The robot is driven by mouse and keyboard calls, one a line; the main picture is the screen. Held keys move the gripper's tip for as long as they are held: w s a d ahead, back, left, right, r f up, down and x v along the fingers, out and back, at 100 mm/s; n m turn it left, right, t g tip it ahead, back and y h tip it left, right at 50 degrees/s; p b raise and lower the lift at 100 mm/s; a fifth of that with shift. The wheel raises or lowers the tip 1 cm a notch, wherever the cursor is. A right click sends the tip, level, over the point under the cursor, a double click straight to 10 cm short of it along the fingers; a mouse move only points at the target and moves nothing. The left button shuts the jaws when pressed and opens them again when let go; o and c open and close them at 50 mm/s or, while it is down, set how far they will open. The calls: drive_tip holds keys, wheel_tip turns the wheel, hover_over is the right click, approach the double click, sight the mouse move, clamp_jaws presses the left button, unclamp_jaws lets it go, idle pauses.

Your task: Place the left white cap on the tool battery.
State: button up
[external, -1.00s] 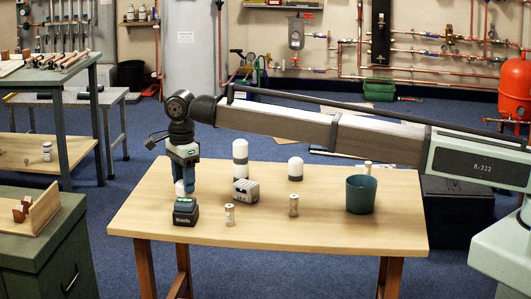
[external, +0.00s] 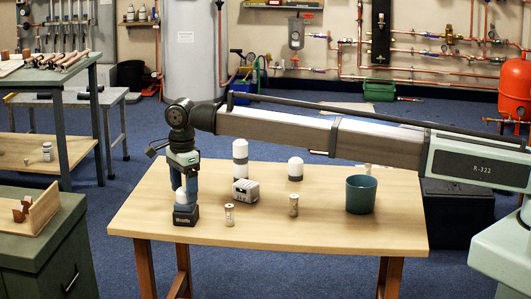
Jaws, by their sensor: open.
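The left white cap (external: 181,196) sits on top of the black tool battery (external: 186,217) near the table's left front corner. The battery's green top is now mostly covered. My gripper (external: 185,200) points straight down over the battery, with its blue fingers open around the cap. The near finger and the cap overlap in the view, so any finger contact is hard to tell.
Two small jars (external: 229,216) (external: 293,206) are near the front. A teal cup (external: 361,205) is at the right. The table's (external: 330,228) front right is clear.

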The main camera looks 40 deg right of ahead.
sight(184, 189)
wheel_tip(184, 189, up, 12)
drive_tip(key=shift+r, duration=0.2)
idle(0.4)
